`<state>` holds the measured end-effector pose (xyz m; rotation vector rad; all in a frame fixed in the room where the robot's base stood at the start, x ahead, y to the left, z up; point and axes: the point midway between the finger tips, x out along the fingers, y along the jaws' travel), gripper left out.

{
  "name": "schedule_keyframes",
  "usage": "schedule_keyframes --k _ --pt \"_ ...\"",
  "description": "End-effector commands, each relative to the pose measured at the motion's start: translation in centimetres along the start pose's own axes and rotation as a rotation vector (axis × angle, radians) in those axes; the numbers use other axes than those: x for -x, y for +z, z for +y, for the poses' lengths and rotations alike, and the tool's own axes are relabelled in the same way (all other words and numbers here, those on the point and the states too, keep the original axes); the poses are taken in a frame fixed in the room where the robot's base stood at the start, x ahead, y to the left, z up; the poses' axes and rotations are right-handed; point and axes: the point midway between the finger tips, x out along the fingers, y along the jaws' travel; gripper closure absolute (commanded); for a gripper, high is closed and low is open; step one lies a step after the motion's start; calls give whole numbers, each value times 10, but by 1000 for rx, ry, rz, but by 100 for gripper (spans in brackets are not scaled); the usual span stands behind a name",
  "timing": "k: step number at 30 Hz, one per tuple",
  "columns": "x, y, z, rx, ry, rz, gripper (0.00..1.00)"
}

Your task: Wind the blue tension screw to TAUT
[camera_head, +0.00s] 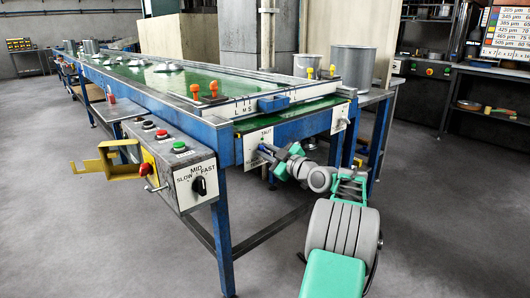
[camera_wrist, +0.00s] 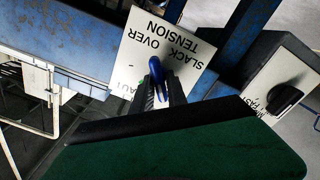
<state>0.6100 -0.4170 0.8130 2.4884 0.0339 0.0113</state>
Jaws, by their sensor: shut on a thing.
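The blue tension screw (camera_wrist: 157,72) stands out from a white plate (camera_wrist: 190,62) lettered TENSION, SLACK, OVER and TAUT, upside down in the wrist view. The plate also shows in the head view (camera_head: 250,155) on the blue frame's near end, TAUT at its top. My gripper (camera_wrist: 160,94) is shut on the screw, one dark finger on each side. In the head view my gripper (camera_head: 268,153) reaches the plate from the right and largely hides the screw. I cannot tell which mark the screw points to.
A control box (camera_head: 175,160) with buttons and a black SLOW-MID-FAST knob (camera_head: 199,186) hangs left of the plate. The green belt (camera_head: 290,114) lies just above it. Another white plate (camera_head: 340,118) is to the right. Grey floor (camera_head: 440,200) is open at right.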

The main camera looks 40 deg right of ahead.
Motion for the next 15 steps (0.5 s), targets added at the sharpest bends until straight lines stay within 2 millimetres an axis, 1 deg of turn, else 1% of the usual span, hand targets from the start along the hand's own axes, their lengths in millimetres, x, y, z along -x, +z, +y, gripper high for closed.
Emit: schedule_keyframes --k 8,15 --pt "0 -1 1 -74 -3 2 100" --pt "0 -2 4 -238 -2 1 100"
